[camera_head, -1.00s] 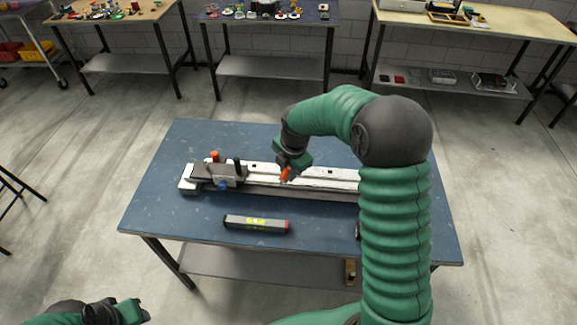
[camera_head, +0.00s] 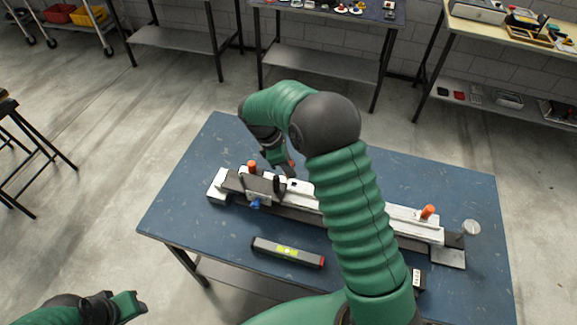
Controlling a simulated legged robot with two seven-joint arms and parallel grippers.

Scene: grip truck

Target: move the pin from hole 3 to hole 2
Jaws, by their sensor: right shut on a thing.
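A long white and grey rail (camera_head: 400,214) lies across the blue table, with a dark block assembly (camera_head: 250,184) at its left end. One orange-topped pin (camera_head: 252,167) stands at that block. Another orange-topped piece (camera_head: 428,211) stands near the rail's right end. My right gripper (camera_head: 283,165) is above the rail, just right of the block, shut on an orange pin (camera_head: 291,163) of which only a little shows. The pin's lower end and the holes near it are hidden or too small to tell. My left gripper (camera_head: 135,305) is at the lower left, away from the table; its jaw opening is unclear.
A clear round thing (camera_head: 471,228) is by the rail's right end. My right arm hides the rail's middle. The table's left front is clear.

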